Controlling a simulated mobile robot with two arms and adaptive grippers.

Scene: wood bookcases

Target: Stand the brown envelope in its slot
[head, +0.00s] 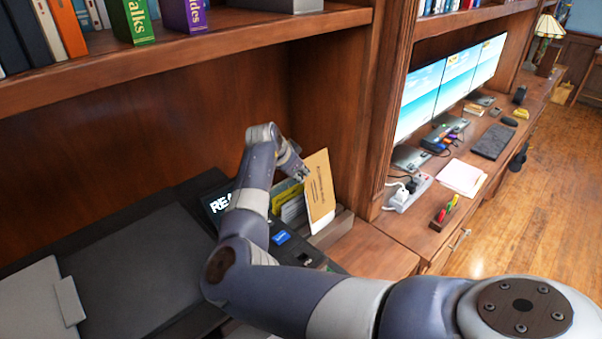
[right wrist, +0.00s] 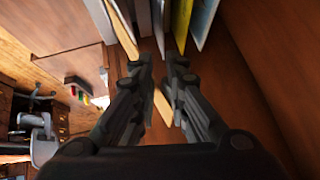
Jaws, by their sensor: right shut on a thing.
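The brown envelope (head: 319,188) is tan with a line of dark print and leans slightly in the head view. My right gripper (head: 303,174) is shut on its upper part. In the right wrist view the envelope (right wrist: 163,106) shows nearly edge-on between the two fingers (right wrist: 159,75). A grey file holder (head: 338,227) stands on the desk at the envelope's lower end. Yellow and pale folders (head: 292,207) stand in it, left of the envelope. I cannot tell whether the envelope's lower edge is inside a slot. My left gripper is not in view.
A wooden upright (head: 372,130) rises just right of the holder, and a shelf (head: 200,52) with books hangs above. A dark printer-like machine (head: 140,250) fills the desk at left. Monitors (head: 450,85) and a power strip (head: 408,194) are at right. Bare desk (head: 372,250) shows in front.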

